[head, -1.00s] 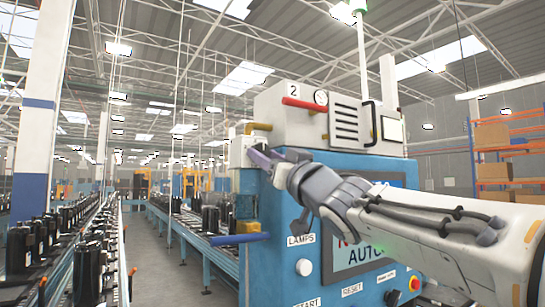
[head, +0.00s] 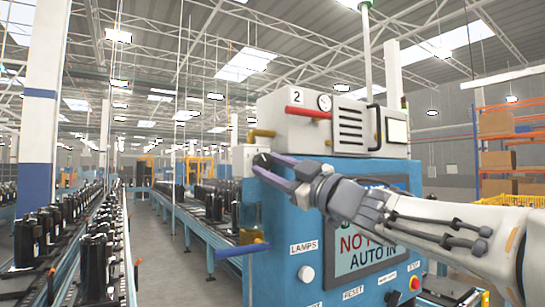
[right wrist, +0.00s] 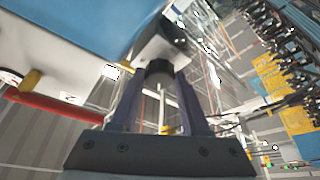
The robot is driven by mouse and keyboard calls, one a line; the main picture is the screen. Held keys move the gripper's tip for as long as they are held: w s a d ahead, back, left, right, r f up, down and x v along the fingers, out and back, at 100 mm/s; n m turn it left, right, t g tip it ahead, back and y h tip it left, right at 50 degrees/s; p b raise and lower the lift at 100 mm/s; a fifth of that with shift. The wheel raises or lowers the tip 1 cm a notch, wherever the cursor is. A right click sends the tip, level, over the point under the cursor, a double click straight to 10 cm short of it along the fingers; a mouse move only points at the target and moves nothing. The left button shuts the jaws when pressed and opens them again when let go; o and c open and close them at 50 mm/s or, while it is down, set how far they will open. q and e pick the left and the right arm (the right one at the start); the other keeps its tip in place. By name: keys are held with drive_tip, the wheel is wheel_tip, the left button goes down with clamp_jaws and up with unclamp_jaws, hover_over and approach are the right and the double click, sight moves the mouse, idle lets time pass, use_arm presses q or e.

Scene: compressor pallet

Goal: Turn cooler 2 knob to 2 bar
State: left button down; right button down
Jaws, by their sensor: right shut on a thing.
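Cooler 2 is the white box (head: 325,128) with the label "2" on top of the blue machine. Its round gauge (head: 325,102) is on the front, too small to read; part of it shows at the left edge of the right wrist view (right wrist: 10,77). A dark round knob (right wrist: 160,72) sits on a pale block in the right wrist view, and its dark end shows at my fingertips in the head view (head: 262,159). My right gripper (head: 265,166) is shut on the knob, one finger (right wrist: 160,85) to each side. My left gripper is out of view.
A red handle (head: 308,112) and a yellow fitting (head: 262,133) stick out close above the gripper. A blue handle (head: 242,248) with a yellow fitting is lower left. The control panel (head: 365,245) lies below my arm. Conveyors with black compressors (head: 95,265) run left.

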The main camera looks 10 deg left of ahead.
drive_tip(key=n+g+p, duration=0.1)
drive_tip(key=n, duration=0.2)
drive_tip(key=n+g+p, duration=0.1)
drive_tip(key=n, duration=0.2)
drive_tip(key=shift+w+d+r+g+p, duration=0.1)
drive_tip(key=shift+r+g+p, duration=0.1)
drive_tip(key=shift+g+p, duration=0.2)
drive_tip(key=shift+n, duration=0.4)
drive_tip(key=shift+c, duration=1.9)
unclamp_jaws()
